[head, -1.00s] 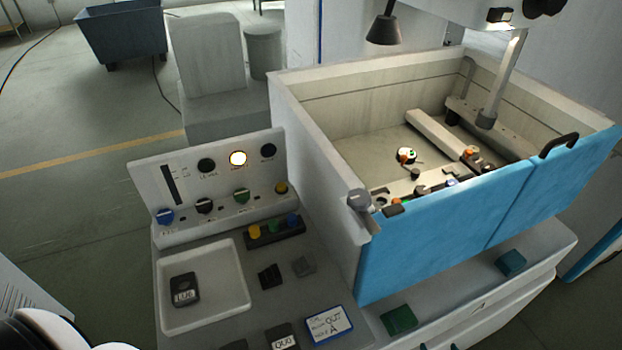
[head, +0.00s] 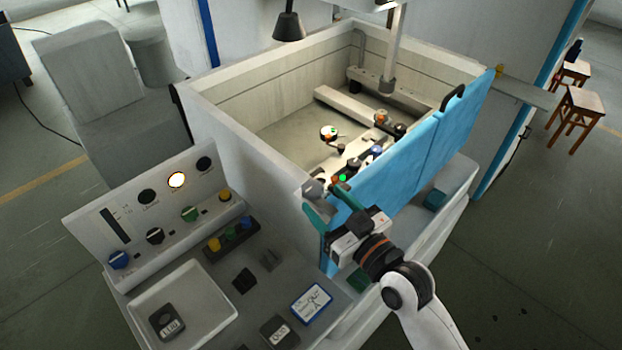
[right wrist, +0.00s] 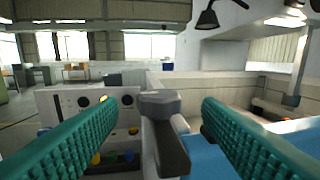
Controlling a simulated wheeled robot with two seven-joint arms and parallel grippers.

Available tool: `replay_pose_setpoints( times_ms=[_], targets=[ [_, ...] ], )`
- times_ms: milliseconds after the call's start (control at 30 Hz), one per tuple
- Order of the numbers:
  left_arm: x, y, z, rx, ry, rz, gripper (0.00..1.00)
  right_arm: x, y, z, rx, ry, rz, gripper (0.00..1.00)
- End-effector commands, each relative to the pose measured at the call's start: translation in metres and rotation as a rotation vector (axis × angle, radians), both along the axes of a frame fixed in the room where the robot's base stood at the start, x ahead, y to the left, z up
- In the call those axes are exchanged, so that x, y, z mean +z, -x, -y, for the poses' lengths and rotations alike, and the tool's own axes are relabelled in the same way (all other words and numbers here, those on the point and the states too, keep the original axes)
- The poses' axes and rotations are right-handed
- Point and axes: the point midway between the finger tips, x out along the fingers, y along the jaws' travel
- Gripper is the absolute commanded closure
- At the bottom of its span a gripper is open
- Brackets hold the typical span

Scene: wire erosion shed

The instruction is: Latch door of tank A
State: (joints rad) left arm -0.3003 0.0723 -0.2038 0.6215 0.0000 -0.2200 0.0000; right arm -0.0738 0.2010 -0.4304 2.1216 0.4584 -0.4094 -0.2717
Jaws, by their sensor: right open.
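Tank A (head: 215,110) is a pale open-topped tank with a blue door (head: 400,165) across its front. The door stands upright along the front opening and has a black handle (head: 452,97) on top. The grey latch (head: 313,187) sits at the tank's near left corner, beside the door's left end. In the right wrist view the latch (right wrist: 160,104) shows a knob with a lever coming toward me. My right gripper (head: 331,203) is open at this corner, its teal fingers either side of the latch with gaps showing. My left gripper is not in view.
A control panel (head: 140,205) with a lit lamp stands left of the tank. A white tray (head: 215,290) and a blue-edged card (head: 312,302) lie on the bench before it. A lamp (head: 289,27) hangs over the tank. Stools (head: 572,115) stand far right.

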Motion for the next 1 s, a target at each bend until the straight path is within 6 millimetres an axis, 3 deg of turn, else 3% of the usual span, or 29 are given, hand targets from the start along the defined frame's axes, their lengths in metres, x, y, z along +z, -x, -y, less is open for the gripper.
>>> replay_pose_setpoints(
  times_ms=[33,300,700,1000],
  targets=[
    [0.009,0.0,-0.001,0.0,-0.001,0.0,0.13,0.006,-0.009,-0.007,0.0,-0.003,0.0,0.41],
    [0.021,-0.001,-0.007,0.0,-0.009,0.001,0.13,0.001,-0.037,-0.027,0.0,-0.001,-0.001,0.41],
    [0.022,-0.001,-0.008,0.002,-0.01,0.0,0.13,0.0,-0.043,-0.031,0.0,0.0,0.0,0.41],
    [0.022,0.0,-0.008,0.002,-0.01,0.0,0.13,-0.001,-0.043,-0.031,0.0,0.0,0.0,0.85]
  ],
)
